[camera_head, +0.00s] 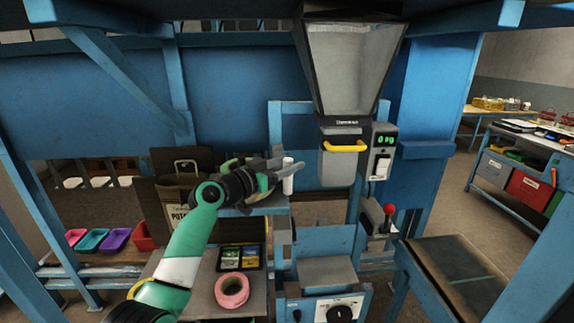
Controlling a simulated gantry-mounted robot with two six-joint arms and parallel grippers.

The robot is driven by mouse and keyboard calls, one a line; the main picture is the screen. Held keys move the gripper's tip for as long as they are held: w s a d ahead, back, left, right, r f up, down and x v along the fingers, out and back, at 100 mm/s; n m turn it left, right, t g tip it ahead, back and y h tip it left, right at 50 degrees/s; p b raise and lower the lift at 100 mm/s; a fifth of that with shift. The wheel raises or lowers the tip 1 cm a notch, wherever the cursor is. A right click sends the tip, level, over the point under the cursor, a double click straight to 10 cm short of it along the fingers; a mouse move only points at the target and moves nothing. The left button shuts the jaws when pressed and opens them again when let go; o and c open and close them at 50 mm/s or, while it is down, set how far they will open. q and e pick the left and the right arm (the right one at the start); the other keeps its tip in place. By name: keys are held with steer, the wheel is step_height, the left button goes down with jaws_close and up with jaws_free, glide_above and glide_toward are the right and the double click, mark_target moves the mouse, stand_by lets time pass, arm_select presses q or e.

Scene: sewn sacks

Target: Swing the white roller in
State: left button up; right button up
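The white roller (288,184) is a short upright white cylinder near the middle of the view, just left of the hopper's outlet. My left gripper (287,164) is at the roller, with its grey fingers pointing right. The fingers look spread apart, one higher and one lower in the picture. The fingers partly cover the roller, and I cannot tell whether they touch it. My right gripper is not in view.
A hopper (351,65) with a yellow-handled box (338,165) hangs right of the roller. A red-knobbed lever (388,212) is lower right. A brown sack (182,190) stands behind my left arm. Pink tape (232,291) lies on the bench below. Blue frame posts surround the station.

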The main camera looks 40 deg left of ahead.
arm_select(q)
steer(key=shift+r, duration=0.1)
steer(key=shift+s, duration=0.55)
steer(key=s, duration=0.2)
steer(key=s+p, duration=0.1)
steer(key=s, duration=0.1)
steer(key=shift+s+a+r, duration=0.1)
steer(key=shift+a, duration=0.25)
steer(key=s+p, duration=0.6)
steer(key=p, duration=0.2)
steer(key=shift+a+p, duration=0.35)
steer(key=shift+p, duration=0.05)
steer(key=shift+s, duration=0.1)
